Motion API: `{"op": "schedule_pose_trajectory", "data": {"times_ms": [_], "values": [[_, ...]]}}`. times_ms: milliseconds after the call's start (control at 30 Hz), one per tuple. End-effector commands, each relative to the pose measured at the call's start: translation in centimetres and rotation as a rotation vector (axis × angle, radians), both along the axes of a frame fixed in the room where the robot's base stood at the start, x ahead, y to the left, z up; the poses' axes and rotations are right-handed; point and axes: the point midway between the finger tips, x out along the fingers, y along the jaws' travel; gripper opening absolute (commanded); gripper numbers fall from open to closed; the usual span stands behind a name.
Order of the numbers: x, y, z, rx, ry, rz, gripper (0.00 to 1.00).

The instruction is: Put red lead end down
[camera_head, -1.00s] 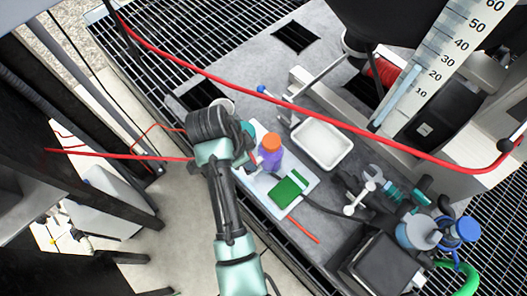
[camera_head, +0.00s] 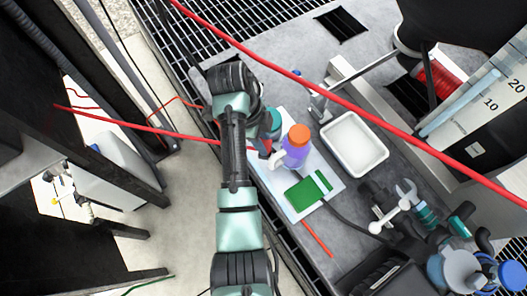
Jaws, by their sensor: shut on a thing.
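A thin red lead (camera_head: 150,128) runs taut from the dark frame at left to my arm, then passes behind it. A short red piece shows at my gripper (camera_head: 266,146), just right of the forearm. My gripper is shut, apparently on the red lead's end; the fingertips are mostly hidden by my wrist. It is over the left edge of a pale mat (camera_head: 270,180), beside a purple bottle with an orange cap (camera_head: 296,150). I cannot tell whether the lead end touches the mat.
A green card (camera_head: 302,194) lies on the mat. A white tray (camera_head: 354,144) stands right of the bottle. A thick red hose (camera_head: 330,94) crosses above the bench. Tools (camera_head: 395,208) and a blue-capped bottle (camera_head: 511,275) crowd the lower right. A thin red rod (camera_head: 317,239) lies below the mat.

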Motion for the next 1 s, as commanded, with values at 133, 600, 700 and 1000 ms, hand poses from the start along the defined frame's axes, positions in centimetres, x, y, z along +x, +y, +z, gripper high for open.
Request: {"op": "schedule_pose_trajectory", "data": {"times_ms": [133, 600, 700, 1000], "values": [[0.0, 0.0, -1.9, -0.001, 0.001, 0.001, 0.00], [0.0, 0.0, -6.1, 0.001, -0.001, 0.001, 0.00], [0.0, 0.0, -6.0, 0.001, -0.001, 0.001, 0.00], [0.0, 0.0, -6.3, 0.001, -0.001, 0.001, 0.51]]}}
